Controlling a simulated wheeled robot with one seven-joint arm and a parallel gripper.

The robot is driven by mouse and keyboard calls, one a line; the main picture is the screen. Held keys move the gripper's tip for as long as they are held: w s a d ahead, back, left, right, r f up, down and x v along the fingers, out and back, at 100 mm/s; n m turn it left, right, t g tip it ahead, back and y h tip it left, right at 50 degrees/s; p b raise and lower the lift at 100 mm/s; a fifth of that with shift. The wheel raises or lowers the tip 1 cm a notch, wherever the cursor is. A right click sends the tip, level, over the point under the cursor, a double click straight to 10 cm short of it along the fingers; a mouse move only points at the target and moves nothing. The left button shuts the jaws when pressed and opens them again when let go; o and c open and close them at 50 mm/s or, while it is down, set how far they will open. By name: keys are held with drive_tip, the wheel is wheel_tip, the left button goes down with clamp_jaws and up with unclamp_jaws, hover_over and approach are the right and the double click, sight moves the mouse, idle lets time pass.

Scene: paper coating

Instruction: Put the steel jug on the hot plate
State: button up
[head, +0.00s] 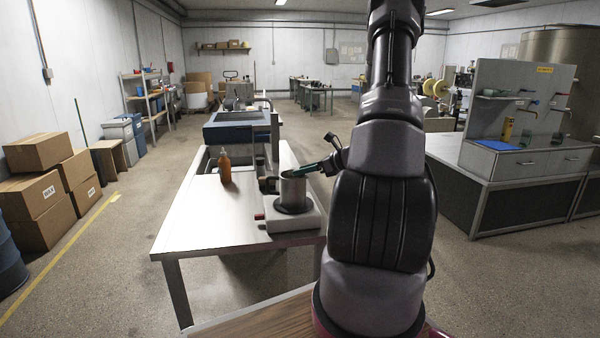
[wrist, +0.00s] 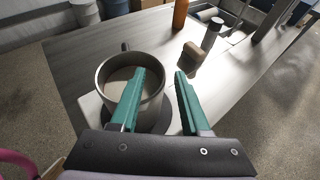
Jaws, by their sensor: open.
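The steel jug (head: 293,190) stands upright on the dark round top of the hot plate (head: 302,224), near the right edge of the pale bench. In the wrist view the jug (wrist: 104,78) shows its open mouth and a handle at the far side; the hot plate's pale body (wrist: 92,104) shows beneath it. My gripper (wrist: 160,73) is open, with green fingers. The left finger overlaps the jug's mouth and near rim, while the right finger is outside the jug. I cannot tell whether either finger touches it. In the head view my arm partly hides my gripper (head: 308,170).
An orange bottle (head: 224,167) stands on the bench (head: 195,212) behind and left of the jug. The bench's left front is bare.

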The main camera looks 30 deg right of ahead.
drive_tip(key=v, duration=1)
drive_tip(key=s+a+r+n+g, duration=0.3)
drive_tip(key=a+r+n, duration=0.3)
drive_tip(key=a, duration=0.3)
drive_tip(key=s+a+r+n+g, duration=0.3)
drive_tip(key=a+r+n, duration=0.3)
drive_tip(key=a, duration=0.3)
drive_tip(key=s+a+r+n+t+h, duration=0.2)
drive_tip(key=s+a+r+n+h, duration=0.3)
drive_tip(key=s+r+n, duration=0.6)
drive_tip(key=s+a+n, duration=0.1)
drive_tip(key=s+n, duration=0.1)
drive_tip(key=shift+s+a+r, duration=0.3)
drive_tip(key=shift+s+a, duration=0.05)
